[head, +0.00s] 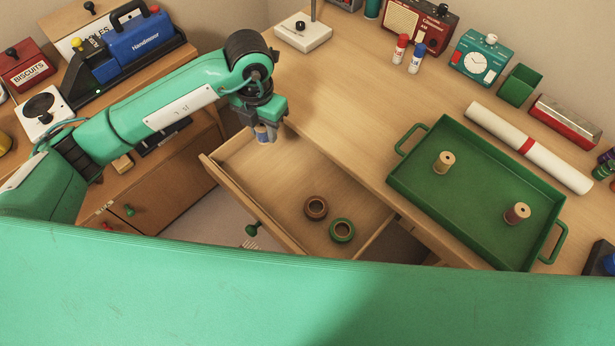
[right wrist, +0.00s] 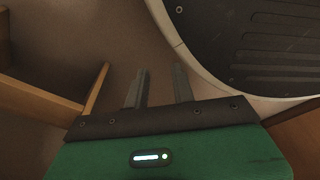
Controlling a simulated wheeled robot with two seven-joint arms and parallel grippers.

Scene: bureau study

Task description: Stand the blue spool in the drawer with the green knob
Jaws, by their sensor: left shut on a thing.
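My left gripper (head: 266,124) is shut on the blue spool (head: 262,134), which shows only in part below the fingers. It holds the spool above the back left part of the open drawer (head: 283,176) in the head view. The drawer has a green knob (head: 253,229) on its front. A brown ring-shaped item (head: 316,207) and a green one (head: 342,230) sit inside the drawer. My right gripper shows in the right wrist view (right wrist: 160,80), with its fingers apart and nothing between them.
A wooden cabinet (head: 165,180) stands at left. My large green arm covers the bottom of the head view. The drawer's left floor is clear.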

